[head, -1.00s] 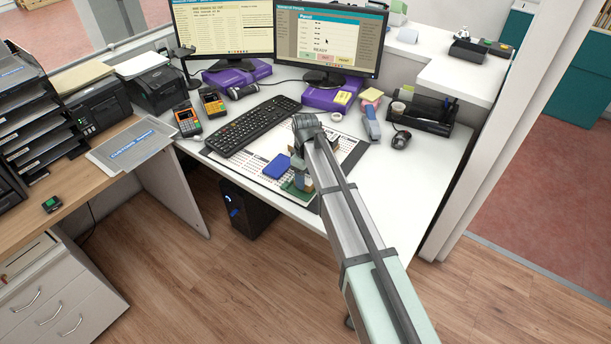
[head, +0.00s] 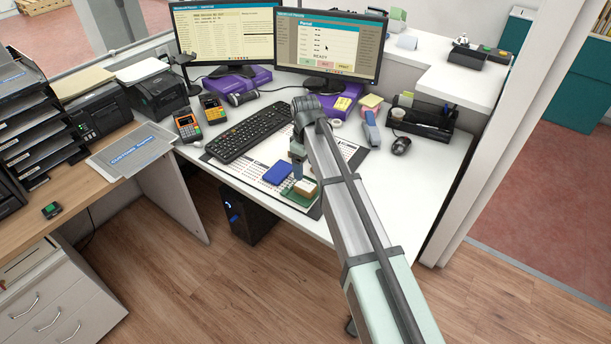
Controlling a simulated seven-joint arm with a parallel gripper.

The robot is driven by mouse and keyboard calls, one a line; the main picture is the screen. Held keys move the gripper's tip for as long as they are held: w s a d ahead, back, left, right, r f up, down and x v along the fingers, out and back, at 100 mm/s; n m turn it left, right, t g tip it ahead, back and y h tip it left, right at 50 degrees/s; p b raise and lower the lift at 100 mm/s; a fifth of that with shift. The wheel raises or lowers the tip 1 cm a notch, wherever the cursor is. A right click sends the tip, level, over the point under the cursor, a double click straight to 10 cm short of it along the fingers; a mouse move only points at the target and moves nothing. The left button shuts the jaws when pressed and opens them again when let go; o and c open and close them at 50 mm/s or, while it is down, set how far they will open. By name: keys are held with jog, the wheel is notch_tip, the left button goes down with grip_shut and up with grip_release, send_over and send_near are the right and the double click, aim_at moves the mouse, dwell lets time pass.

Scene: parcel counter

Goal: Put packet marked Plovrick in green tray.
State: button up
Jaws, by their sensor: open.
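The green tray (head: 289,194) sits near the front edge of the desk mat. A small tan and white packet (head: 306,187) lies in it, towards its right side. Its marking is too small to read, so I cannot tell whether it is the Plovrick one. My gripper (head: 297,180) is open, pointing down just above the back of the green tray. The packet is apart from the fingers as far as I can see. My arm hides the area to the right of the tray.
A flat blue item, perhaps a tray (head: 277,173), lies just left of the green tray. The black keyboard (head: 250,132) is behind it. A stapler-like item (head: 371,127) and a mouse (head: 401,146) are right of my arm. The desk's right front is clear.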

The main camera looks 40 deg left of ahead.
jog(key=shift+r, duration=2.3)
